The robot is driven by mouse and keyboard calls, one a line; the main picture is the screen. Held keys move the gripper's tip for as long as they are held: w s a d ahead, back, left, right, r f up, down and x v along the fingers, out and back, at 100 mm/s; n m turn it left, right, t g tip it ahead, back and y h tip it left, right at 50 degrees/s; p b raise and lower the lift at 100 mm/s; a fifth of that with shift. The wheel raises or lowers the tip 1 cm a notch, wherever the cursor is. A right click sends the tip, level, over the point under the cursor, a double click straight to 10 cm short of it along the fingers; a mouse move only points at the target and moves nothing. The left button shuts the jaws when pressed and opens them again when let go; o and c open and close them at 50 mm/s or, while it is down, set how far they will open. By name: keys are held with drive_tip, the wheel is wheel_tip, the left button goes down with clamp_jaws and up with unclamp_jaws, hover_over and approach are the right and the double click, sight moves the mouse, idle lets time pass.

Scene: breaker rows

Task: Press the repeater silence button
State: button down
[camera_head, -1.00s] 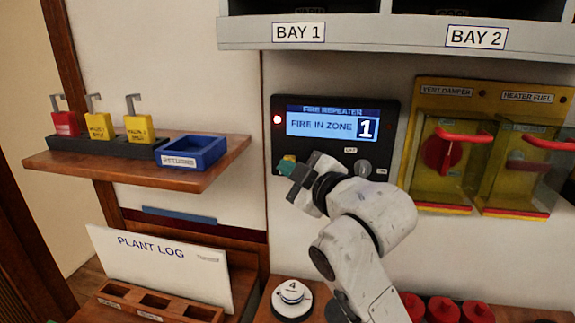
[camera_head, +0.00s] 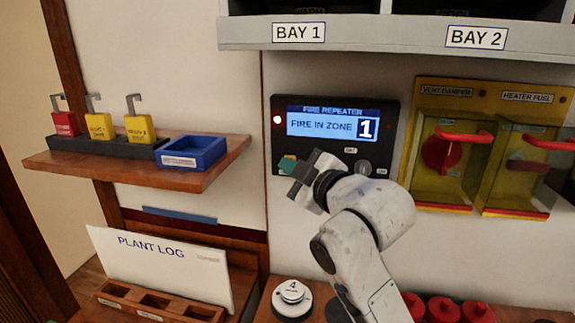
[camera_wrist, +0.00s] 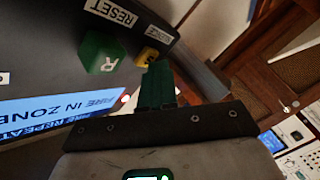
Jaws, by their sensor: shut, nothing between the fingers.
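The fire repeater (camera_head: 390,115) is a black wall panel whose lit blue screen (camera_head: 333,125) reads "FIRE IN ZONE 1". In the wrist view, the yellow silence button (camera_wrist: 148,55), marked S, sits under a "SILENCE" label (camera_wrist: 153,30). A larger green button (camera_wrist: 101,53), marked R, is beside it, near the "RESET" label (camera_wrist: 110,12). My gripper (camera_head: 287,164) is shut and empty at the panel's lower left. Its teal fingers (camera_wrist: 157,85) end right at the yellow button and overlap its edge in the wrist view. I cannot tell whether they touch.
A red lamp (camera_head: 277,119) glows on the panel. A knob (camera_head: 362,167) is at its lower right. Yellow guarded switches (camera_head: 450,150) are to the right. A wooden shelf (camera_head: 205,178) with a blue tray (camera_head: 190,153) is to the left. A bay shelf (camera_head: 375,32) is above.

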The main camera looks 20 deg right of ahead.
drive_tip(key=shift+s+a, duration=0.2)
drive_tip(key=shift+s, duration=0.15)
drive_tip(key=shift+a, duration=0.1)
drive_tip(key=shift+s+a+p, duration=0.15)
drive_tip(key=shift+s+a, duration=0.4)
drive_tip(key=shift+s, duration=0.25)
drive_tip(key=shift+s+a+p, duration=0.15)
drive_tip(key=shift+s+a, duration=0.45)
drive_tip(key=shift+s, duration=0.25)
drive_tip(key=shift+s+a+p, duration=0.15)
drive_tip(key=shift+s+a, duration=0.4)
drive_tip(key=shift+s, duration=0.25)
